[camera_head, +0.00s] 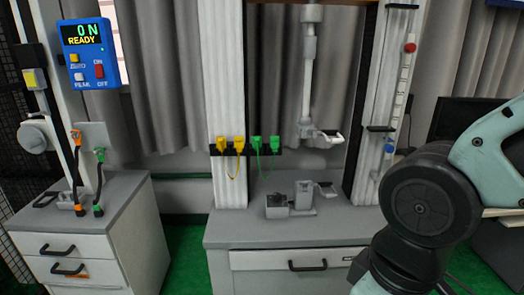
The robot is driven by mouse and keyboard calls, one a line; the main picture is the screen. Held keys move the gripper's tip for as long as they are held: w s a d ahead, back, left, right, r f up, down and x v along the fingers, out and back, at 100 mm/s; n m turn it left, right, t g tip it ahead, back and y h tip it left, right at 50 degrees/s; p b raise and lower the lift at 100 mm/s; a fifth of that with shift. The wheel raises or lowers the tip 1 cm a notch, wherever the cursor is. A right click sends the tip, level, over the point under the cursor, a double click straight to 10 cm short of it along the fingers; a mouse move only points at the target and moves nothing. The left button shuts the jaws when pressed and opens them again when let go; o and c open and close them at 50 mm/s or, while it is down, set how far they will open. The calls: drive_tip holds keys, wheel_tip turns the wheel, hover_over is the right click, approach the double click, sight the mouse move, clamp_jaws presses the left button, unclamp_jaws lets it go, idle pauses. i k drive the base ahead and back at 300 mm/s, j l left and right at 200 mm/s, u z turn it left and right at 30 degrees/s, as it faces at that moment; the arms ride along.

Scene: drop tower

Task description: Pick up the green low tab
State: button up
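Two green tabs hang side by side on a black bar on the tower's left white post, a left one (256,142) and a right one (275,143). A thin green cord loops down below them. I cannot tell which of them is the low tab. Green connector ends also show at the left, one (100,155) on a grey plate and one (98,210) on the left cabinet, joined by a dark cable. My arm shows at the right edge, but my gripper is out of view.
Two yellow tabs (230,144) hang left of the green ones. A grey cabinet (235,236) below bears small grey fixtures (303,196). A vertical white rod (307,85) stands right of the tabs. A blue meter (91,55) reads "0 N READY". Green floor lies between the cabinets.

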sight(254, 139)
drive_tip(key=i+j+z, duration=0.2)
drive_tip(key=i+j, duration=0.15)
drive_tip(key=i+j+z, duration=0.15)
drive_tip(key=i+j, duration=0.15)
drive_tip(key=j, duration=0.15)
drive_tip(key=i+j+z, duration=0.2)
drive_tip(key=j, duration=0.25)
drive_tip(key=i, duration=0.1)
